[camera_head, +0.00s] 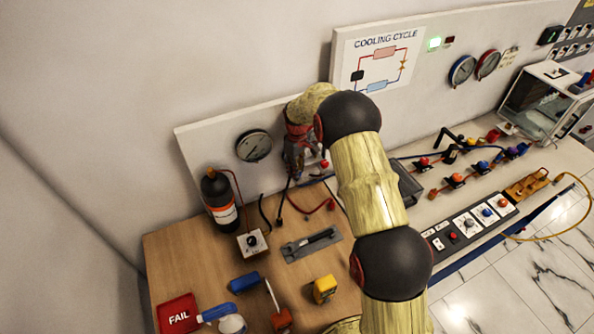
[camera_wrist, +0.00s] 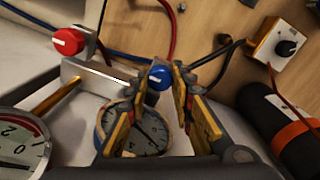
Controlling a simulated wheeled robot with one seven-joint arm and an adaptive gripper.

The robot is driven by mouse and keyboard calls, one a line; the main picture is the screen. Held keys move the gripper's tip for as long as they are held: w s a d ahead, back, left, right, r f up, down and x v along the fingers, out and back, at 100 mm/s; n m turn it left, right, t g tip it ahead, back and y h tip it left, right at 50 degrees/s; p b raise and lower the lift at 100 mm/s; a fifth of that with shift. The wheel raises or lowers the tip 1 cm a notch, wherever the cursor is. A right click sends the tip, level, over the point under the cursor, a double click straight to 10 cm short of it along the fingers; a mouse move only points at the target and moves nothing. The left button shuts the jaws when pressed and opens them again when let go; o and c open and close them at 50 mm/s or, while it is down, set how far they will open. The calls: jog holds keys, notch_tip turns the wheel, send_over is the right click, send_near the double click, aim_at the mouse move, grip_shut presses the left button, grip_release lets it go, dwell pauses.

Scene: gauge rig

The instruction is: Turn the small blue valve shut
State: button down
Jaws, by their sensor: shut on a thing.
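The small blue valve (camera_wrist: 160,77) shows in the wrist view as a blue round knob with a pale mark on its face. My gripper (camera_wrist: 160,72) has one finger on each side of it, with the fingertips closed on the knob. In the head view my gripper (camera_head: 298,155) is at the wall panel, right of a round gauge (camera_head: 253,146). The blue valve is hidden there behind my gripper and arm. A red knob (camera_wrist: 68,42) stands apart to the left of the blue one in the wrist view.
Two dial gauges, one between my fingers (camera_wrist: 140,135) and one at the left edge (camera_wrist: 20,145), show in the wrist view. A black bottle with an orange band (camera_head: 218,198) and a white knob box (camera_head: 252,243) stand near. Hoses (camera_head: 310,208) lie close below my gripper.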

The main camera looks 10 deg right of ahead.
jog(key=shift+w+r, duration=0.1)
jog(key=c, duration=1.8)
grip_release()
notch_tip(320, 180, up, 12)
